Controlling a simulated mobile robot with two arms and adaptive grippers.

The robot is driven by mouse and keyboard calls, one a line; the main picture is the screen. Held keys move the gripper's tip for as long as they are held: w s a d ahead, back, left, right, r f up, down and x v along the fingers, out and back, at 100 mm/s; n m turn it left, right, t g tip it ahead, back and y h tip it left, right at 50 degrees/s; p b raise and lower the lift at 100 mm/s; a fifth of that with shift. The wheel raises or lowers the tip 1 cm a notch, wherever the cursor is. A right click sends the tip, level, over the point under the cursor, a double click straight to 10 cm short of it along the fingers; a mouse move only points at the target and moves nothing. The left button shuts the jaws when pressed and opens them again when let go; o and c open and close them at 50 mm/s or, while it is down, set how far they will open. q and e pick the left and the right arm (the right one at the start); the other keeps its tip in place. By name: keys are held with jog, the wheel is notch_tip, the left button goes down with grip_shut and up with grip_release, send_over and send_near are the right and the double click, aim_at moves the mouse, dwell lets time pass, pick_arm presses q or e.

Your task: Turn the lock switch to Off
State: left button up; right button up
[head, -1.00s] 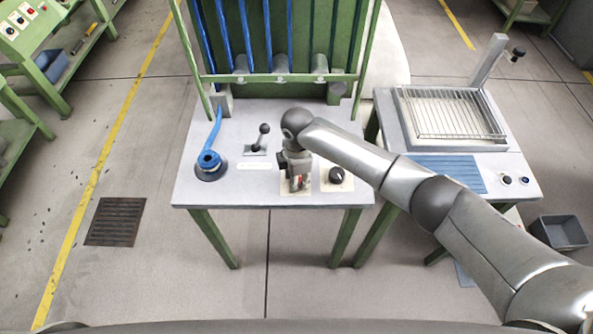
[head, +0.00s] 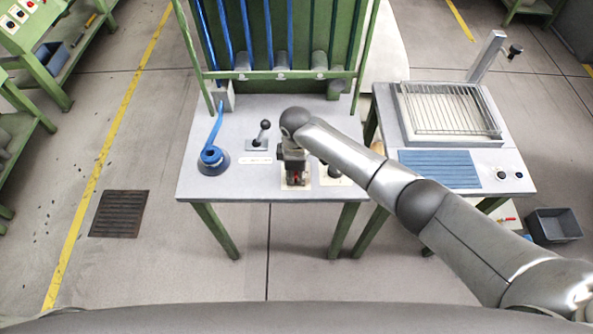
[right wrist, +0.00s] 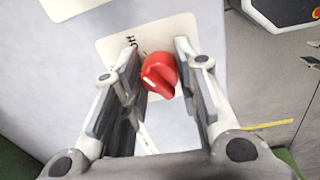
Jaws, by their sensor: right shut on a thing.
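The lock switch is a red rotary knob with a raised grip bar. In the right wrist view the red knob (right wrist: 160,75) sits on a pale square plate (right wrist: 118,45), with its bar slanted. My right gripper (right wrist: 157,60) has one finger on each side of the knob and is shut on it. In the head view my right gripper (head: 295,176) points down at the front of the grey table (head: 228,183), and a little red of the switch shows between the fingers. The printed marks on the plate are too small to read. My left gripper is not in view.
A black lever (head: 262,132) and a blue-handled round part (head: 213,157) stand to the left. A second table with a wire rack (head: 440,108) stands at the right.

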aim_at(296, 176)
jog(key=shift+w, duration=0.1)
jog(key=o, duration=1)
jog(key=r, duration=1.2)
jog(key=shift+s, duration=0.35)
